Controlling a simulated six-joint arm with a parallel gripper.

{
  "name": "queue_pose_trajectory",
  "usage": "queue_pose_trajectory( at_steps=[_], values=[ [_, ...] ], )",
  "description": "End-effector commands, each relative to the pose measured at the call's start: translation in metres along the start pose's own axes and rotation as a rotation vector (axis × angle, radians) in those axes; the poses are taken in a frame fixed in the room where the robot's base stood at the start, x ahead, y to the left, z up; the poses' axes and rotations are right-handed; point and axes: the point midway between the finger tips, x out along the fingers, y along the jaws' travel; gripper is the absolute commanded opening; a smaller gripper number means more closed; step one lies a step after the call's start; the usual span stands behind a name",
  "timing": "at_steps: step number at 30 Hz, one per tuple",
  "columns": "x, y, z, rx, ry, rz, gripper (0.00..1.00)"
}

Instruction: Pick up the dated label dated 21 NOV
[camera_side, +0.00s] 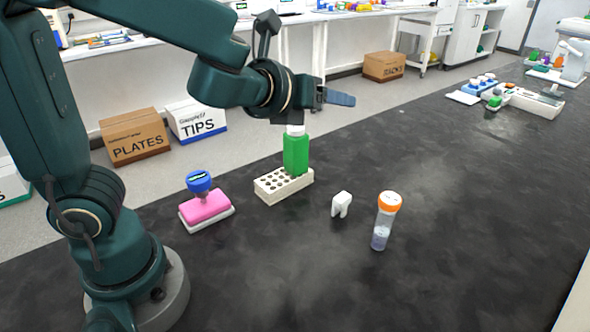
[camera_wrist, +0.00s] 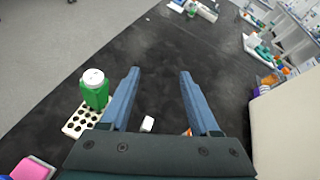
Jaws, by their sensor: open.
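I cannot make out a label reading 21 NOV in either view; no date is legible. A small white two-legged piece (camera_side: 342,204) stands on the black bench, and it also shows between my fingers in the wrist view (camera_wrist: 148,124). I cannot tell whether it is a label. To its right stands a clear tube with an orange cap (camera_side: 388,203), mostly hidden in the wrist view. My gripper (camera_side: 338,98) is open and empty, high above the bench; its two blue fingers are spread in the wrist view (camera_wrist: 160,72).
A green bottle with a white cap (camera_side: 297,153) stands at a white rack with holes (camera_side: 270,192). The bench's right front is clear; more labware (camera_side: 530,102) sits far back.

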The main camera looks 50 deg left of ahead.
Motion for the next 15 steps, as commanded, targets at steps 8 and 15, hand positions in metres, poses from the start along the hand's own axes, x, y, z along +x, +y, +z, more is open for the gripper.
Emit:
queue_pose_trajectory(
  at_steps=[8, 15],
  values=[
    [0.016, -0.025, -0.028, 0.339, 0.014, -0.117, 0.62],
    [0.029, -0.016, -0.058, 0.336, 0.015, -0.115, 0.62]
  ],
)
